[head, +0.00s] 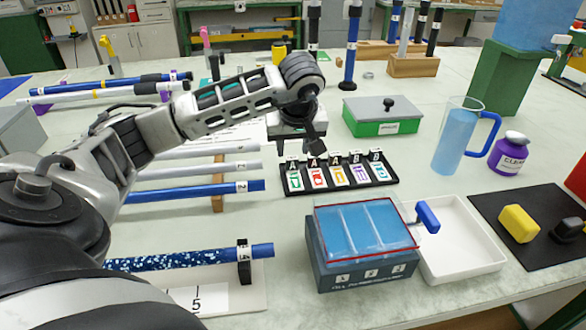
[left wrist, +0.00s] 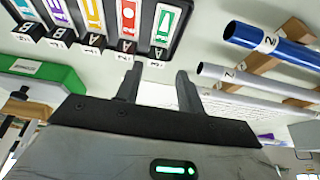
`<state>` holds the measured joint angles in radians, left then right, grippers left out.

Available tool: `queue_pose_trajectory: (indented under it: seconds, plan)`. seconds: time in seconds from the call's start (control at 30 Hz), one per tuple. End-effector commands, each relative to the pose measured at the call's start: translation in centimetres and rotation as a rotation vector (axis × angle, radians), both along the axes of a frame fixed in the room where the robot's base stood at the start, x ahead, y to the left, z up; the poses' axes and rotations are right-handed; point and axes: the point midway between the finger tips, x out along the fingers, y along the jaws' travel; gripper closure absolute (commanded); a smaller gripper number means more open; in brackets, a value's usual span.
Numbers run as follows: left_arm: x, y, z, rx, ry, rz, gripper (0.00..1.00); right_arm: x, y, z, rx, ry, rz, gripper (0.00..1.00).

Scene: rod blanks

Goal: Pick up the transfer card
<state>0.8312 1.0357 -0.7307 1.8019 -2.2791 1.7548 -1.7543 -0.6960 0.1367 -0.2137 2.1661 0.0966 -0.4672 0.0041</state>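A black rack (head: 338,187) stands mid-table holding several upright cards with coloured symbols: green (head: 295,180), red (head: 317,177), yellow (head: 339,175), purple (head: 360,173) and blue (head: 379,170). Black tabs behind them read A or B. I cannot tell from the markings which is the transfer card. In the left wrist view the rack (left wrist: 172,48) is at the upper left, with the green card (left wrist: 163,24) nearest the fingers. My left gripper (head: 302,148) is above and behind the rack's left end. Its two fingers (left wrist: 158,88) are apart with nothing held between them. My right gripper is not in view.
A blue box with a red-edged clear lid (head: 365,203) and a white tray (head: 470,268) stand in front. A green box (head: 380,128) is behind the rack; a jug (head: 455,140) and purple bottle (head: 507,155) are right. Rods (head: 200,190) lie left.

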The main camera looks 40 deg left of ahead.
Motion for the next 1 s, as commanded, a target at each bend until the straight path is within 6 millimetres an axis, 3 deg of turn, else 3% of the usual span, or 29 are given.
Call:
queue_pose_trajectory:
  seconds: [0.17, 0.43, 0.77, 0.9, 1.0]
  plan:
    - [0.4, 0.4, -1.0, -0.001, 0.001, -0.001, 0.62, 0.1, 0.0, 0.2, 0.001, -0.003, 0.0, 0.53]
    - [1.7, 1.7, -4.4, -0.001, 0.003, 0.001, 0.62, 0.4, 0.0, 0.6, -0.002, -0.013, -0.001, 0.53]
    - [1.9, 2.0, -5.0, 0.001, -0.001, 0.0, 0.62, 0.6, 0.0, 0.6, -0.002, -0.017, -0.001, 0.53]
    - [1.9, 2.0, -5.0, 0.001, -0.001, 0.0, 0.95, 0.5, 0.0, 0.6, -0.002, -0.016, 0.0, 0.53]
    - [1.9, 2.0, -5.0, 0.0, -0.001, 0.0, 0.95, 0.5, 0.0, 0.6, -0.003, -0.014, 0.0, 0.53]
